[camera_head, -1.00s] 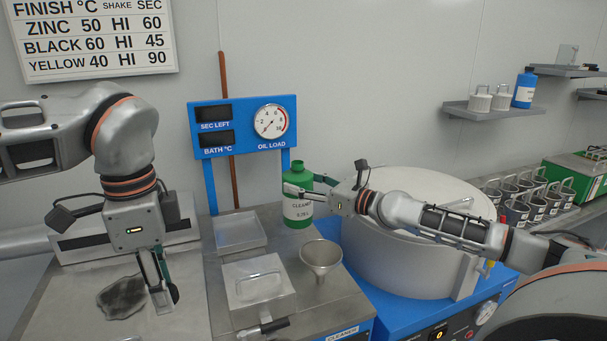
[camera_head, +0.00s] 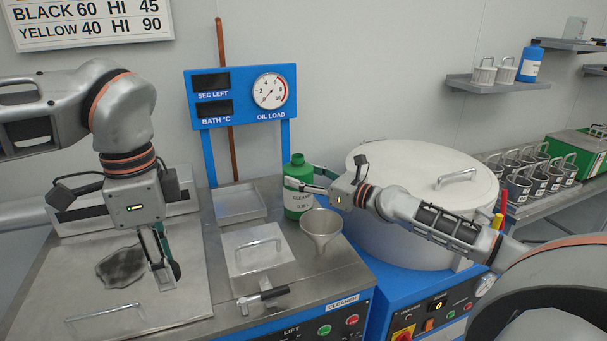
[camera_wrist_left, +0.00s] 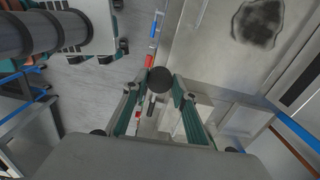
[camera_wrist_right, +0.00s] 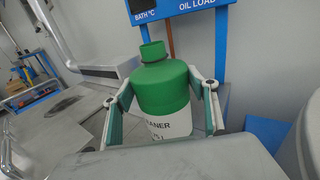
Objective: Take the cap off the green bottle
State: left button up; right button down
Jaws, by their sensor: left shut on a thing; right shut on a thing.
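The green bottle (camera_head: 298,172) with a white label stands upright behind the funnel. My right gripper (camera_head: 307,186) is shut around its body. In the right wrist view, the bottle (camera_wrist_right: 163,88) is between both fingers, and its neck is bare, with a dark opening on top. I cannot tell whether its base touches the counter. My left gripper (camera_head: 163,264) is shut on a dark round cap (camera_wrist_left: 159,79), well to the left of the bottle. The cap also shows edge-on in the head view (camera_head: 175,270).
A steel funnel (camera_head: 321,229) stands just in front of the bottle. A lidded steel tank (camera_head: 258,262) and a shallow tray (camera_head: 238,204) lie to its left, a big white-lidded drum (camera_head: 425,235) to its right. A dark stain (camera_head: 121,266) marks the left worktop.

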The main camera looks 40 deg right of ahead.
jog(key=c, duration=0.7)
grip_release()
jog(key=shift+f, duration=0.1)
